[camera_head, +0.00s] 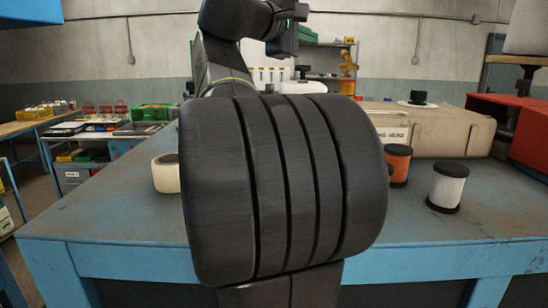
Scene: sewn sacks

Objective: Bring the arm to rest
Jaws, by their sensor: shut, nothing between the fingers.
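My arm rises in the middle of the head view, with a large dark link close to the camera and a bend at the top. The dark wrist end of my arm (284,38) hangs at the top, right of the middle, high above the bench. I cannot make out the gripper's fingers. The arm appears to hold nothing where it shows. The near link hides the middle of the blue-grey bench (110,215).
A cream roll (166,174) stands left of my arm. An orange spool (398,165) and a white spool (447,187) stand on the right, before a beige machine housing (430,128). The bench's front left is clear.

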